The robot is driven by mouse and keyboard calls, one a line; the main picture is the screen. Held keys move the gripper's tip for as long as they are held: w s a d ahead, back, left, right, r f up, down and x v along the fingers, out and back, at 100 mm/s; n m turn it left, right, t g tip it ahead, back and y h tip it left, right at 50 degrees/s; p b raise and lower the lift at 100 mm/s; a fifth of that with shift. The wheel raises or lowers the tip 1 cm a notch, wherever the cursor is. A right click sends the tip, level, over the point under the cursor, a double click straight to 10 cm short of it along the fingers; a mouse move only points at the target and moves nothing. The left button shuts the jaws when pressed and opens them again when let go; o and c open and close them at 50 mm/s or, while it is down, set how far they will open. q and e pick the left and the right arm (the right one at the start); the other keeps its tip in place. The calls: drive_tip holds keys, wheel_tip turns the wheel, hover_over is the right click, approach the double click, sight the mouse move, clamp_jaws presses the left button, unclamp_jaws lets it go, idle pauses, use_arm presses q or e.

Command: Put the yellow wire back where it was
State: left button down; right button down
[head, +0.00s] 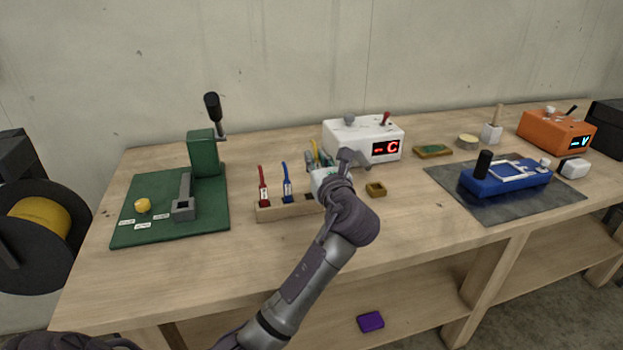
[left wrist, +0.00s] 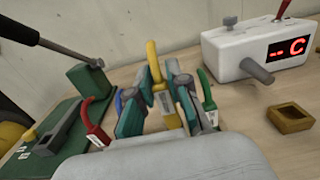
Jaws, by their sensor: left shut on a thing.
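The yellow wire (left wrist: 153,65) stands roughly upright between the fingers of my left gripper (left wrist: 160,97), which is shut on it. A pale label shows on the wire. In the head view my left gripper (head: 319,163) is over the right part of the wooden holder (head: 272,214), and my wrist covers much of it. The red wire (head: 263,188) and blue wire (head: 286,184) stand in the holder to the left. The green wire (left wrist: 206,88) is just right of my fingers in the left wrist view. The yellow wire's lower end is hidden, so I cannot tell whether it is in a slot.
A white box with a red display (head: 362,139) stands behind and right of my gripper. A small brown tray (head: 376,190) is close on the right. A green press (head: 204,153) on a green mat (head: 132,228) is left. Bare tabletop lies in front.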

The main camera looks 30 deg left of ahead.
use_arm(q)
drive_tip(key=f, duration=0.1)
drive_tip(key=a+f, duration=0.1)
drive_tip(key=f, duration=0.3)
drive_tip(key=shift+w+a+b, duration=0.1)
drive_tip(key=shift+a+b, duration=0.2)
use_arm(e)
drive_tip(key=shift+d+f, duration=0.3)
drive_tip(key=shift+d, duration=0.2)
use_arm(q)
drive_tip(key=c, duration=1.1)
unclamp_jaws()
drive_tip(key=shift+f, duration=0.15)
